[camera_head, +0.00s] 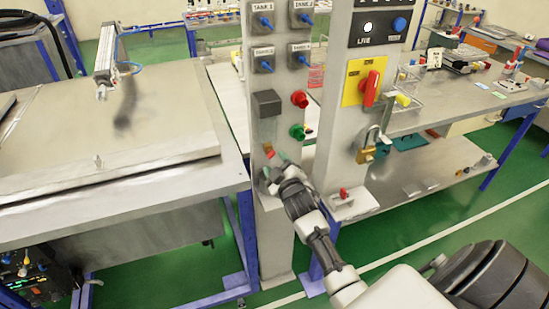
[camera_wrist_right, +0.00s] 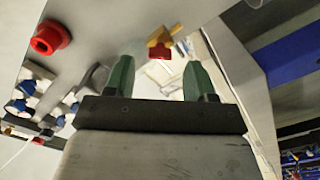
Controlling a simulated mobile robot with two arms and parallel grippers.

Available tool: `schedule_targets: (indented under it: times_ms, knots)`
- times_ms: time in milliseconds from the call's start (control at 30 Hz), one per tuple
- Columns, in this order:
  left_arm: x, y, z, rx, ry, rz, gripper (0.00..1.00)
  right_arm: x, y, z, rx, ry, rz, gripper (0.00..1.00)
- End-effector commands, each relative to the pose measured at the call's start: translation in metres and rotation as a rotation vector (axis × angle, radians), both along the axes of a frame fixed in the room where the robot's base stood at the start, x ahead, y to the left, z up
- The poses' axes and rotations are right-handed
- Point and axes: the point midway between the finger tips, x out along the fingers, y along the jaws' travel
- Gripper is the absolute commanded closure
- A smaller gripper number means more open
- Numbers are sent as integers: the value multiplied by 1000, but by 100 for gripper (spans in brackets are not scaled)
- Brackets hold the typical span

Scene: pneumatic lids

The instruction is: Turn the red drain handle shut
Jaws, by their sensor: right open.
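In the right wrist view, a red handle piece (camera_wrist_right: 160,52) sits on a brass-coloured fitting (camera_wrist_right: 166,36); this looks like the drain handle. It appears between and beyond the two green fingertips, with no contact visible. My right gripper (camera_wrist_right: 158,80) is open and nothing shows held in it. In the head view, my right gripper (camera_head: 275,160) is at the front of the left grey post (camera_head: 271,225), below a green knob (camera_head: 297,131). A small red piece (camera_head: 268,154) shows at the fingertips; the gripper partly hides this spot. My left gripper is not in view.
A red knob (camera_head: 299,99) is above the green one, beside a dark box (camera_head: 266,103). The right post carries a yellow plate (camera_head: 355,79) with a red switch (camera_head: 370,88), a brass padlock (camera_head: 366,154) and a low ledge (camera_head: 352,205). A metal tank lid (camera_head: 105,120) lies left.

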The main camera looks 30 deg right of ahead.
Motion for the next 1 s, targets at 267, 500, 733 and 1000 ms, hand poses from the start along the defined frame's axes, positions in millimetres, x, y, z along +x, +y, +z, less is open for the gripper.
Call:
schedule_targets:
  times_ms: [267,500,733,1000]
  knots:
    - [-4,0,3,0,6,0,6,22,-5,0,1,0,1,45]
    - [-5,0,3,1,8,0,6,23,-5,-1,0,1,1,45]
    - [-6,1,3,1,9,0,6,23,-5,-1,0,1,1,75]
    - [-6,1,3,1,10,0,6,23,-5,-1,-4,2,1,94]
